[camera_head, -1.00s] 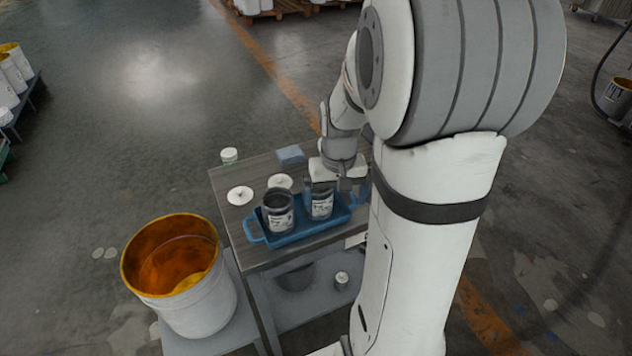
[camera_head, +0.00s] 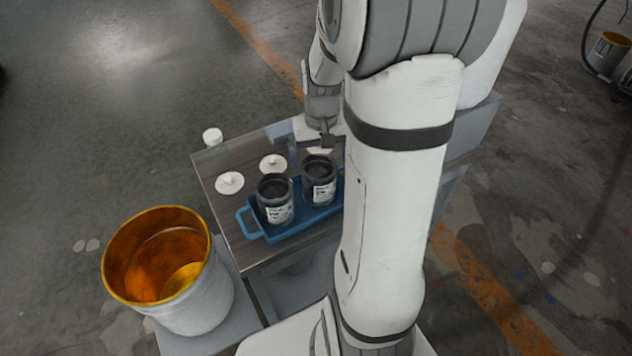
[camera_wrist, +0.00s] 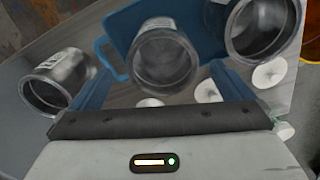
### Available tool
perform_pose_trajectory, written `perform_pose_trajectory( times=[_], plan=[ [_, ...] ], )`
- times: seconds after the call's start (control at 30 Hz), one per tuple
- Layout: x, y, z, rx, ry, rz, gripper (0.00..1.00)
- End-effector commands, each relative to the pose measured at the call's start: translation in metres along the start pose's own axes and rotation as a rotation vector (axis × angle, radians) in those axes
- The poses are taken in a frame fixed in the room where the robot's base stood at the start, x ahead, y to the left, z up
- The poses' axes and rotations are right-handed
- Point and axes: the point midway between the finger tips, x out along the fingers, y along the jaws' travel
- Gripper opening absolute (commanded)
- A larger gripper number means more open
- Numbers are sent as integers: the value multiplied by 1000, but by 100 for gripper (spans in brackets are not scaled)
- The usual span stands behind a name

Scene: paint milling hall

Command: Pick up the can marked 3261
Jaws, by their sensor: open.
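Two dark, open-topped cans with white labels, a left can (camera_head: 275,201) and a right can (camera_head: 319,181), stand in the blue tray (camera_head: 246,224) in the head view. Their label numbers are too small to read, so I cannot tell which is 3261. The wrist view shows three cans: a middle can (camera_wrist: 166,60), a left can (camera_wrist: 52,82) and a right can (camera_wrist: 262,28). My gripper (camera_wrist: 160,76) is open, its two blue fingers on either side of the middle can in that picture. Nothing is held; the gap in depth is unclear.
Flat white lids (camera_head: 229,183) and (camera_head: 273,164) lie on the table (camera_head: 215,166) beside the tray. A large bucket, orange inside, (camera_head: 205,310) stands left of the table. My arm hides the table's right side.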

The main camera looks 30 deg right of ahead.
Motion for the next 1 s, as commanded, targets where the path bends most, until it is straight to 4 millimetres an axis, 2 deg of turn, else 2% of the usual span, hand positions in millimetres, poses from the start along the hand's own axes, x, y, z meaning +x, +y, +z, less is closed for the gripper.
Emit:
perform_pose_trajectory(
  times=[0.43,0.7,1.0],
  plan=[
    [43,0,1,1,-5,0,100],
    [80,-1,0,1,-3,0,100],
    [85,0,-1,2,0,0,100]
  ],
)
